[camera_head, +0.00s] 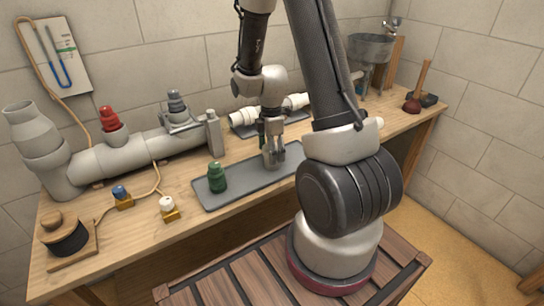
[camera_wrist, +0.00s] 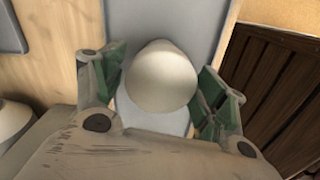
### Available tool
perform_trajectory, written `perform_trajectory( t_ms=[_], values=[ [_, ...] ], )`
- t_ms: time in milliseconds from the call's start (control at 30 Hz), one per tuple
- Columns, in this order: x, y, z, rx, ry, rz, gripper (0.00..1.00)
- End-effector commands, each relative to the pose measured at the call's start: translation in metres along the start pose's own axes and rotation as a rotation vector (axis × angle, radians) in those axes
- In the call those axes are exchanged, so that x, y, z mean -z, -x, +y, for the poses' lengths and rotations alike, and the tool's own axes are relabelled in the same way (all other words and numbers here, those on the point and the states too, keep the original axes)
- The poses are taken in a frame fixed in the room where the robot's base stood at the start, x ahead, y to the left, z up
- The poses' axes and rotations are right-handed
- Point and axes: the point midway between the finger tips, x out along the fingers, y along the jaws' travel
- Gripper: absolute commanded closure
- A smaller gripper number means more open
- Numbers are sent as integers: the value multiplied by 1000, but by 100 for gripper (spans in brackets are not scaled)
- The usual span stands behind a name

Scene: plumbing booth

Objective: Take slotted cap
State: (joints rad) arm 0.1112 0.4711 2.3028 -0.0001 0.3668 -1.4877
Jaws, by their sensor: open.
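My gripper (camera_head: 273,157) points down over the right part of the grey tray (camera_head: 235,194) on the bench. In the wrist view its two fingers, with green pads, stand open on either side of a pale, rounded object (camera_wrist: 162,77). No slot shows on this object, so I cannot tell whether it is the slotted cap. In the head view the fingers mostly hide that spot. A dark green cap-like piece (camera_head: 217,178) stands upright at the tray's left end, apart from my gripper.
A large grey pipe (camera_head: 120,157) with a red cap (camera_head: 109,119) and a grey fitting (camera_head: 177,106) lies behind the tray. Small blue (camera_head: 121,192) and white (camera_head: 167,203) valves sit in front. White pipe pieces (camera_head: 244,117) lie behind my gripper. A plunger (camera_head: 415,92) stands far right.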

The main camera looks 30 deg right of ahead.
Motion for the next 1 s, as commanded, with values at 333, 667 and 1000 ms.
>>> perform_trajectory(
  t_ms=[333, 667, 1000],
  values=[
    [-1, -40, -1, 1, -1, 0, 28],
    [-1, -39, 0, 1, -2, 0, 57],
    [-1, -39, 0, 0, -2, 0, 66]
  ],
)
